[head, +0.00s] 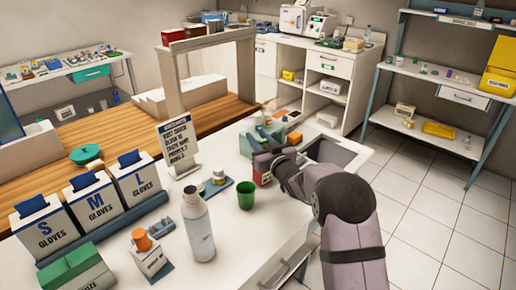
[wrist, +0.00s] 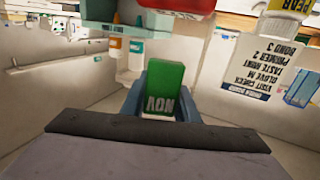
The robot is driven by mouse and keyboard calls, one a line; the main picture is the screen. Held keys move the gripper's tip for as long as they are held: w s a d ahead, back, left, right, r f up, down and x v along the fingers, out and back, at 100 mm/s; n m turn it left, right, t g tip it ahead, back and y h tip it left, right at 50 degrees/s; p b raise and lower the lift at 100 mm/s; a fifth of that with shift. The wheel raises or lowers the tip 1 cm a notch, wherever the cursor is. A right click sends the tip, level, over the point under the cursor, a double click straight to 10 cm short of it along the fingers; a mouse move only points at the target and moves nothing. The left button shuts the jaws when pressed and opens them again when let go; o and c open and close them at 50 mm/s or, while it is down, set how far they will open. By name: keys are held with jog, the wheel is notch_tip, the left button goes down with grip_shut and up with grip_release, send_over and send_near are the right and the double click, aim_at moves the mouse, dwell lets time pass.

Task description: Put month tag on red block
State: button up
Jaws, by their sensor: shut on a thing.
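A green tag lettered NOV (wrist: 165,88) stands between the blue fingers of my gripper (wrist: 163,104) in the wrist view. The fingers are shut on it, one on each side. In the head view my gripper (head: 264,160) is over the white counter, in front of the teal organiser. A small red block (head: 262,178) shows just below the gripper, partly covered by it. I cannot tell from these views whether the tag touches the red block.
A green cup (head: 246,195) and a white bottle (head: 198,226) stand left of the gripper. A teal organiser (head: 246,147) is behind it. A printed sign (head: 177,148) and glove boxes (head: 93,202) stand farther left. A recessed basin (head: 331,151) lies right.

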jog(key=shift+f, duration=1.9)
jog(key=shift+f, duration=0.15)
jog(key=o, duration=1)
jog(key=shift+r, duration=0.2)
jog(key=b+v, duration=0.1)
jog(key=v, duration=1.1)
jog(key=shift+f, duration=0.1)
